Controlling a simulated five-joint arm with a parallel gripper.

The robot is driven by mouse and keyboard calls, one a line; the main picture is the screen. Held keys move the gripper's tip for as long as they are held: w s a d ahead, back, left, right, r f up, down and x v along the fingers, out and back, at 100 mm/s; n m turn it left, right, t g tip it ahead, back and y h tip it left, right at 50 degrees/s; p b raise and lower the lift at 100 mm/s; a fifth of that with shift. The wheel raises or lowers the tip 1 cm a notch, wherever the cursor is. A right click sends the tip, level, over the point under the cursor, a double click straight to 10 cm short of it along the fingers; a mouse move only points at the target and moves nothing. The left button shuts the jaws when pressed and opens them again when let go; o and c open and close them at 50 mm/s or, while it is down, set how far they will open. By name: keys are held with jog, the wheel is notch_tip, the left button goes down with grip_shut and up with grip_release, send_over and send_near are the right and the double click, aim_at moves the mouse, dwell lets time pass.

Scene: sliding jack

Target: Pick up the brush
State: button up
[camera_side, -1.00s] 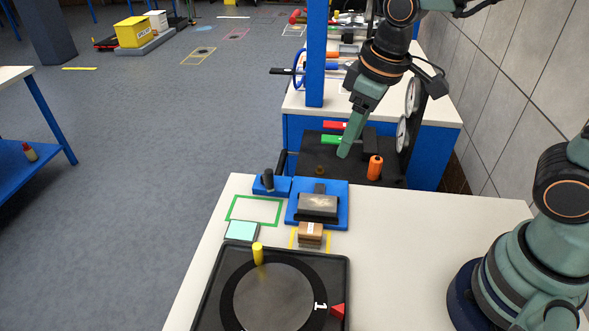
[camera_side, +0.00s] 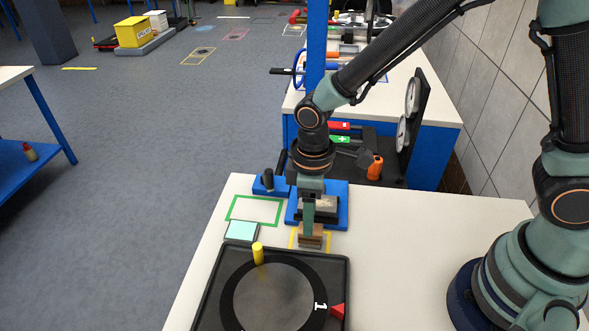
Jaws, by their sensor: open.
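The brush appears to be the small brown block (camera_side: 316,241) in the yellow outline on the white table, just behind the black turntable tray. My gripper (camera_side: 308,233) points down at it, with its fingers overlapping the block in the picture. The gripper is open. One finger hides part of the block, and I cannot tell whether the fingers touch it or stand around it.
A blue fixture (camera_side: 338,215) with a grey block stands right behind the brush. A pale cyan block (camera_side: 241,230) and an empty green outline (camera_side: 229,208) lie to the left. The black tray (camera_side: 212,290) carries an upright yellow peg (camera_side: 258,254).

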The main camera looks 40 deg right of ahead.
aim_at(315, 241)
jog(key=shift+s+d+f, duration=0.1)
jog(key=shift+f, duration=2.7)
grip_shut()
